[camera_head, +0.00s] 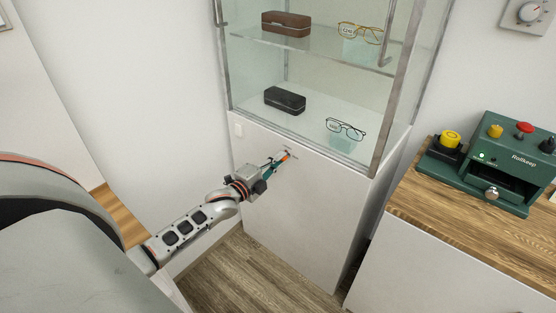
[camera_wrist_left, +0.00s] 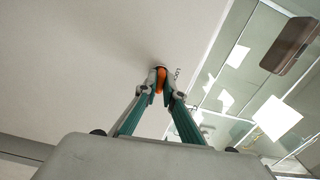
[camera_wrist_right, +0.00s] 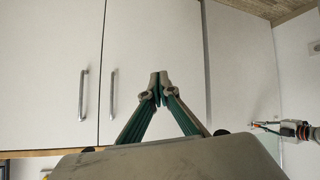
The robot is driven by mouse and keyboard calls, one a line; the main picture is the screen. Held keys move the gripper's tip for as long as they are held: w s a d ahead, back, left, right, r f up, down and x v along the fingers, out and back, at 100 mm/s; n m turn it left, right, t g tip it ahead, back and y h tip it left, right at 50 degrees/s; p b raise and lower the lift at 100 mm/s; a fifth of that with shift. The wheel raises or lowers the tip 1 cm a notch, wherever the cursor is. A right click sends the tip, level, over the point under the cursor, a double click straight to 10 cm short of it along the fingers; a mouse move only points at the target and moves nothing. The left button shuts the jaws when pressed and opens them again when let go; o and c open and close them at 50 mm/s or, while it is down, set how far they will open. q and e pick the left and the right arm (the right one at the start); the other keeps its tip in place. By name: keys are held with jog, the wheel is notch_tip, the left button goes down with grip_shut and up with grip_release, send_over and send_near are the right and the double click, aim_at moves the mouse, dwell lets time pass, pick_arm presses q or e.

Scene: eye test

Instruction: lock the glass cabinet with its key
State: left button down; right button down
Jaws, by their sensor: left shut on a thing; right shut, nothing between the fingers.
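The glass cabinet (camera_head: 305,205) stands in the middle of the head view, with glass above and a white panel below. My left gripper (camera_head: 279,161) is shut on the orange-headed key (camera_head: 285,156) at the upper part of the white panel. The left wrist view shows the key (camera_wrist_left: 161,77) between the left fingertips (camera_wrist_left: 160,88), close against the panel beside a small printed label (camera_wrist_left: 177,73). The fingers hide the key's shaft, so I cannot tell how deep it sits or the lock's state. My right gripper (camera_wrist_right: 158,88) is shut and empty, before white cupboard doors.
Inside the cabinet are a brown case (camera_head: 286,23), a black case (camera_head: 285,99) and two pairs of glasses (camera_head: 346,128). A green machine (camera_head: 490,165) with buttons stands on the wooden counter (camera_head: 445,215) at right. Bar handles (camera_wrist_right: 83,95) stick out from the cupboard doors.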

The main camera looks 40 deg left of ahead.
pick_arm(q)
jog(key=n+p, duration=0.6)
jog(key=n, duration=1.1)
pick_arm(e)
jog(key=r, duration=0.1)
jog(key=a+r, duration=0.1)
jog(key=r, duration=0.2)
jog(key=shift+s+a+r, duration=0.15)
jog(key=shift+s+a, duration=0.05)
jog(key=shift+s, duration=0.15)
pick_arm(q)
jog(key=shift+n, duration=0.3)
pick_arm(e)
jog(key=shift+w+r, duration=0.15)
jog(key=shift+r, duration=0.15)
pick_arm(q)
jog(key=c, duration=2.2)
grip_release()
jog(key=shift+o, duration=0.2)
pick_arm(e)
jog(key=shift+f, duration=0.1)
